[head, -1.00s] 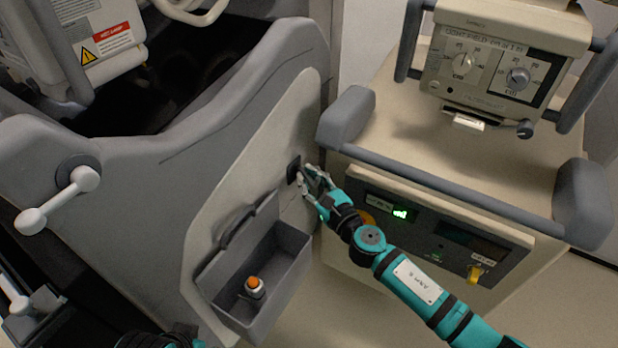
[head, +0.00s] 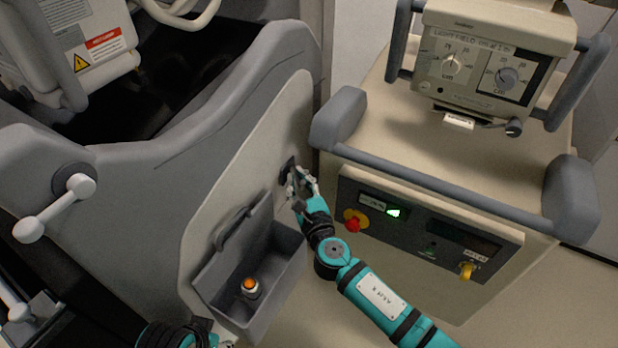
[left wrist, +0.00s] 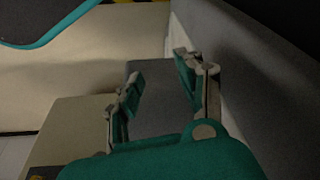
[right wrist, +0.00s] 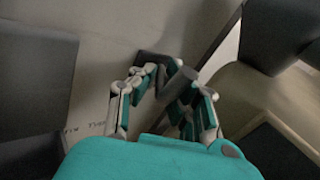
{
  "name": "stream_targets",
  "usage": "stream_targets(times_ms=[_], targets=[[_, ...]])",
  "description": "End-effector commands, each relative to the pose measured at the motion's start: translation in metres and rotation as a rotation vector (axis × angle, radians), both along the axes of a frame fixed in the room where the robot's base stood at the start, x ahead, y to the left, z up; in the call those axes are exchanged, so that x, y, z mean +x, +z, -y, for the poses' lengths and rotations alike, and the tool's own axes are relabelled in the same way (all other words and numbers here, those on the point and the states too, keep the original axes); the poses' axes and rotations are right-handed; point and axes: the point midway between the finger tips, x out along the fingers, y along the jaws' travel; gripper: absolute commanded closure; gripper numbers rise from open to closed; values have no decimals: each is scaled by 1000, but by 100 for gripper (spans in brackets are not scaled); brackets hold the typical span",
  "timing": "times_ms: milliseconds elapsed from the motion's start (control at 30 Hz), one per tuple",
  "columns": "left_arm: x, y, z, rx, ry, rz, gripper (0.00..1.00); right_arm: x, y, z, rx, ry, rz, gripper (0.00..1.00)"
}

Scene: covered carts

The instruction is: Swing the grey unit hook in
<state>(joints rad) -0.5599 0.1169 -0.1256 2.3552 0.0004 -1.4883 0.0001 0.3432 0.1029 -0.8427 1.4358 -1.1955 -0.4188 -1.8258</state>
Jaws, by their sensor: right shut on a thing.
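The grey unit (head: 130,195) fills the left of the head view, with a pale side panel (head: 228,185). Its dark grey hook (head: 289,166) sits near the panel's right edge, partly hidden by my right gripper (head: 302,186). In the right wrist view the fingers of that gripper (right wrist: 162,82) are closed around the hook's dark bar (right wrist: 181,80), which stands out from the panel. My left gripper (left wrist: 160,78) is open and empty in the left wrist view; only a part of its arm shows at the bottom of the head view.
An open grey bin (head: 281,278) with an orange-topped button (head: 250,287) is on the panel below the hook. A beige cart (head: 440,150) with a grey handrail (head: 440,186) and a red knob (head: 353,225) stands close on the right. A narrow gap separates them.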

Motion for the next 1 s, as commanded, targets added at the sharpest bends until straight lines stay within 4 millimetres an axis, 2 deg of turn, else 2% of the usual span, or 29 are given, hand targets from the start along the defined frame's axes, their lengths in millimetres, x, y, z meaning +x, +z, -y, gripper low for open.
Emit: stream_targets(times_ms=[167, 467, 1000], targets=[[0, -3, 0, 0, 0, -2, 62, -2, -1, -7, 1, -124, -3, 100], [-2, 6, 0, 0, 1, 2, 62, -3, -1, -12, -1, -264, -1, 100], [-4, 10, -1, 0, 2, 4, 62, -3, -1, -13, -2, -302, -1, 100]])
